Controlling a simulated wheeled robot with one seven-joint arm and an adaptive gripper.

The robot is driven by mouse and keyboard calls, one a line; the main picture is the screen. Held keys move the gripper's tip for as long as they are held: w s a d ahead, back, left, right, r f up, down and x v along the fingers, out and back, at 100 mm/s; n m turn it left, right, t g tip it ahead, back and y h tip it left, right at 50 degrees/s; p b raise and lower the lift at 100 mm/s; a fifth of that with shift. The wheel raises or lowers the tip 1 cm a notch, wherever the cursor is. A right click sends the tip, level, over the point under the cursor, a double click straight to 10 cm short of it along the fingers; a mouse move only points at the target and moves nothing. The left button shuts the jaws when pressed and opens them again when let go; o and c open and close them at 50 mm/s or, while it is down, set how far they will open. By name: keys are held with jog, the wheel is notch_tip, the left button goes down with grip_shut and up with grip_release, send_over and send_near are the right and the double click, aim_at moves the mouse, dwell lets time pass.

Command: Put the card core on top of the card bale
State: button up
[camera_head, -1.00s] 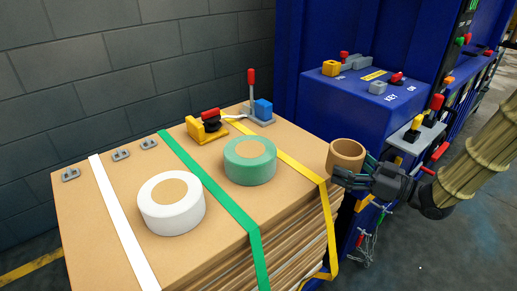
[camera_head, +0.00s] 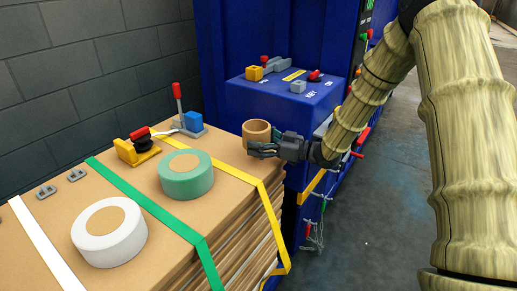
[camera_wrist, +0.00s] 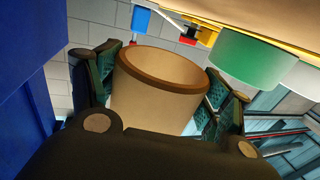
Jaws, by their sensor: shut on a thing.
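The card core (camera_head: 257,131) is a short, hollow brown tube. My gripper (camera_head: 262,149) is shut on it at the right rear edge of the card bale (camera_head: 222,204). In the wrist view the core (camera_wrist: 160,95) sits upright relative to the gripper, with a finger on either side. The bale is a stack of brown card sheets with white, green and yellow straps. I cannot tell whether the core touches the bale top or hangs just off its edge.
A white tape roll (camera_head: 110,232) and a green tape roll (camera_head: 186,175) stand on the bale. A yellow tool (camera_head: 137,148) and a blue tool with a red lever (camera_head: 190,122) are behind them. A blue machine (camera_head: 285,105) stands beyond.

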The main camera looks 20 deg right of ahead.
jog(key=shift+w+f, duration=0.25)
jog(key=shift+f, duration=1.6)
jog(key=shift+s+f, duration=0.1)
jog(key=shift+f, duration=0.45)
jog(key=o, duration=0.9)
jog(key=shift+o, duration=0.5)
jog(key=shift+a+f, duration=0.1)
jog(key=shift+s, duration=0.1)
